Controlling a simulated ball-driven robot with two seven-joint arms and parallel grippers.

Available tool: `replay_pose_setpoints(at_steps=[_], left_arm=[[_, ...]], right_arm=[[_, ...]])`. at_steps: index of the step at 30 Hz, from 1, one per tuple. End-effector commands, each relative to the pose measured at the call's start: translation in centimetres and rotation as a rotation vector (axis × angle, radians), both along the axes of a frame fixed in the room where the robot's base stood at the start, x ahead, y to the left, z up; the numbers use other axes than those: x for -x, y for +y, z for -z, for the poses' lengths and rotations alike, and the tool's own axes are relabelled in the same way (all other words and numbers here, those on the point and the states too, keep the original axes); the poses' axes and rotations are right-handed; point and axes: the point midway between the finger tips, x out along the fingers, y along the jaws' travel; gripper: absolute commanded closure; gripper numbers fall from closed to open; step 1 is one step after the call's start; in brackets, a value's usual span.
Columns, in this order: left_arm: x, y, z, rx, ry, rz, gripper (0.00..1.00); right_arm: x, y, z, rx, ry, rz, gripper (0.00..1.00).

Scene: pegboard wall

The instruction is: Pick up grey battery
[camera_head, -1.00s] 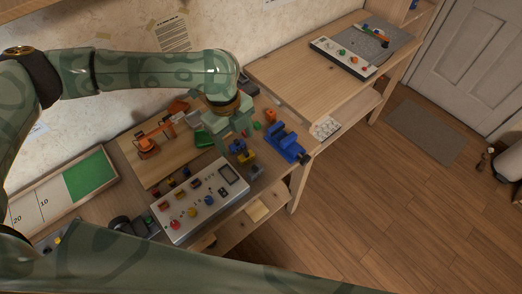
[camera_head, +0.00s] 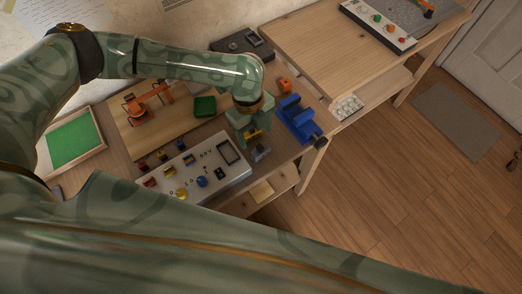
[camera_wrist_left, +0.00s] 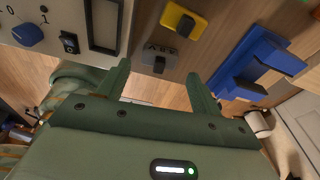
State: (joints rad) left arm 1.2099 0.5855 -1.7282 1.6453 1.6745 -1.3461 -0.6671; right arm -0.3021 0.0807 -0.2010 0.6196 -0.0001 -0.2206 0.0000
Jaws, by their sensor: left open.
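The grey battery (camera_wrist_left: 160,60) is a small grey block with a dark knob and raised marks on top. In the left wrist view it lies just beyond my left gripper (camera_wrist_left: 157,78), about midway between the fingertips. My left gripper is open and empty, with a finger on each side of the view. In the head view the left gripper (camera_head: 251,140) points down over the bench, right above or beside the grey battery (camera_head: 261,153). I cannot tell whether the fingers touch it.
A yellow block (camera_wrist_left: 183,20) with a dark knob lies close behind the battery. A blue vise (camera_head: 297,118) stands to the right, and a control panel (camera_head: 213,155) with knobs to the left. The bench's front edge is near.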

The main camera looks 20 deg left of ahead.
Motion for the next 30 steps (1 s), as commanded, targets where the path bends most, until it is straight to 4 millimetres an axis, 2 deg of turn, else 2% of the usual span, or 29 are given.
replay_pose_setpoints(at_steps=[1,8,15,22,23,24,27,30], left_arm=[[0.0,-0.1,0.7,0.000,0.000,0.000,0.35],[0.3,-0.6,2.1,0.000,0.001,0.001,0.35],[1.0,-1.7,5.9,0.000,0.002,-0.001,0.35],[0.9,-1.7,6.0,-0.001,0.000,-0.001,0.35],[0.9,-1.7,6.0,-0.001,0.000,-0.001,0.37],[0.9,-1.7,6.0,-0.001,0.000,-0.001,0.48],[0.9,-1.7,6.0,-0.001,0.000,-0.001,0.71],[0.9,-1.7,6.0,0.000,-0.001,-0.001,0.71]], right_arm=[[0.0,0.0,0.3,-0.001,0.001,0.000,0.09],[0.1,0.1,0.8,-0.001,0.003,0.001,0.09],[0.5,0.1,2.3,-0.001,0.012,0.002,0.09],[0.4,0.1,2.3,-0.002,0.011,0.002,0.09],[0.4,0.1,2.3,-0.002,0.011,0.002,0.09],[0.4,0.1,2.3,-0.002,0.011,0.002,0.09],[0.4,0.1,2.3,-0.002,0.011,0.003,0.09],[0.4,0.1,2.2,-0.002,0.011,0.003,0.09]])
